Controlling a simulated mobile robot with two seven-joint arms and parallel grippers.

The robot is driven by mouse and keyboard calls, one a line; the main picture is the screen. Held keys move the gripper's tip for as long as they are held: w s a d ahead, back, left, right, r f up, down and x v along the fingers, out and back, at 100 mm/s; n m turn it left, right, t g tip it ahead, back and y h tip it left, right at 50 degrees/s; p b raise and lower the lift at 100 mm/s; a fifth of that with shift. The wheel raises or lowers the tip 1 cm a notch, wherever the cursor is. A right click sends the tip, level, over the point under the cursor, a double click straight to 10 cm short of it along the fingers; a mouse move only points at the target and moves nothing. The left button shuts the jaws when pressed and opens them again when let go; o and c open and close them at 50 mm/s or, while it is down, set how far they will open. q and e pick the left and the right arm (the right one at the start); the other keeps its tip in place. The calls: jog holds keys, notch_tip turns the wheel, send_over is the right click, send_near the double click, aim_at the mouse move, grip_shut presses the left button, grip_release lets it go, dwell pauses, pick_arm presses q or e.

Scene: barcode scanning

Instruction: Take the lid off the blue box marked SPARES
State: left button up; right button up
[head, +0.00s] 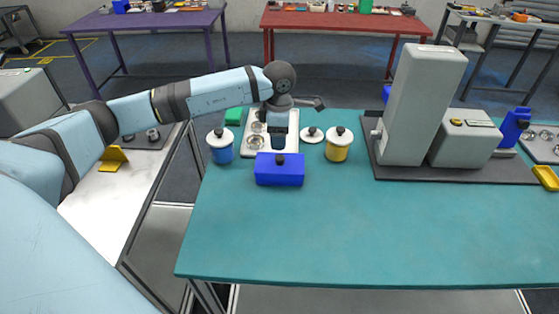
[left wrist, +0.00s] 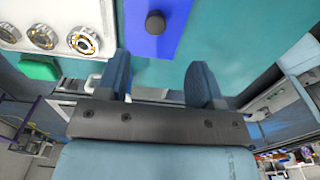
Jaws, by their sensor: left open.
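The blue box (head: 279,175) stands on the teal table, with a dark round knob (head: 280,160) on its top. In the left wrist view the blue top (left wrist: 178,12) and the knob (left wrist: 155,22) lie beyond my fingertips. No SPARES marking is readable, and I cannot make out a seam between lid and box. My left gripper (head: 279,143) points down just behind the box, near the knob. In the left wrist view its two fingers (left wrist: 160,72) are apart with nothing between them. My right gripper is not in view.
A white tray (head: 249,150) with metal rings lies behind the box. A blue canister (head: 221,153) is left, a yellow canister (head: 338,151) and a loose white lid (head: 311,135) right. A grey machine (head: 421,105) stands further right. The table's front is clear.

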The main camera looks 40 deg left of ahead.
aim_at(280, 158)
pick_arm(q)
notch_tip(280, 158, down, 3)
jog(key=shift+w+a+f, duration=0.1)
jog(key=shift+a+f, duration=0.05)
jog(key=f, duration=0.1)
jog(key=f+p, duration=0.1)
jog(key=f, duration=0.3)
jog(key=shift+w+f+p, duration=0.1)
jog(key=shift+w+p, duration=0.2)
jog(key=shift+p, duration=0.1)
jog(key=shift+c, duration=1.1)
jog(key=c, duration=0.8)
